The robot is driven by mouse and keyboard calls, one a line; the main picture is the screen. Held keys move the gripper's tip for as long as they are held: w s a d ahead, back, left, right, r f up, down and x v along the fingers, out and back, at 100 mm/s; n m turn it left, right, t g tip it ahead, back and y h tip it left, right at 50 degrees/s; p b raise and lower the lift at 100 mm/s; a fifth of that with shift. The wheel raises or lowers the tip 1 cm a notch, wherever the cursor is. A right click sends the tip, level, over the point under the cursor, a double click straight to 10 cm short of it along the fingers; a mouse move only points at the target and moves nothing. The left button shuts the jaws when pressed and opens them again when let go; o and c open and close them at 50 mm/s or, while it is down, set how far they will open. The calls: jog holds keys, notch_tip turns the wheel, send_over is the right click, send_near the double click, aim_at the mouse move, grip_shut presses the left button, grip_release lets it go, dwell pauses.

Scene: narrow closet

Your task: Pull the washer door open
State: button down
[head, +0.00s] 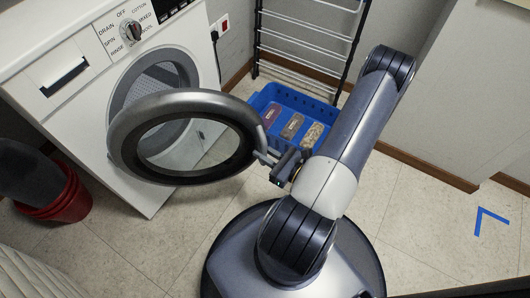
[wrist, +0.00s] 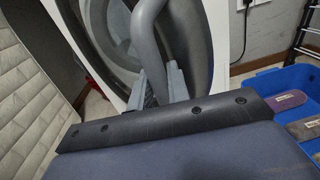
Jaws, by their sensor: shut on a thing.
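The white washer (head: 60,85) stands at the left in the head view. Its round door (head: 135,110) has a grey rim and clear glass, and it stands swung out from the washer, with the drum opening (head: 155,78) showing behind it.
A blue crate (head: 262,100) with several packets stands behind my gripper, beside a drying rack (head: 300,45). Tiled floor is free at the right, where a blue tape mark (head: 482,222) lies.

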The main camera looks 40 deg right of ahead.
jog(key=shift+a, duration=0.1)
jog(key=c, duration=1.4)
grip_release()
jog(key=shift+r, duration=0.1)
jog(key=p, duration=0.4)
send_near(246, 124)
jog(key=x, duration=0.4)
jog(key=shift+w+f, duration=0.1)
jog(key=shift+f, duration=0.1)
jog(key=shift+r, duration=0.35)
jog(key=shift+c, duration=0.6)
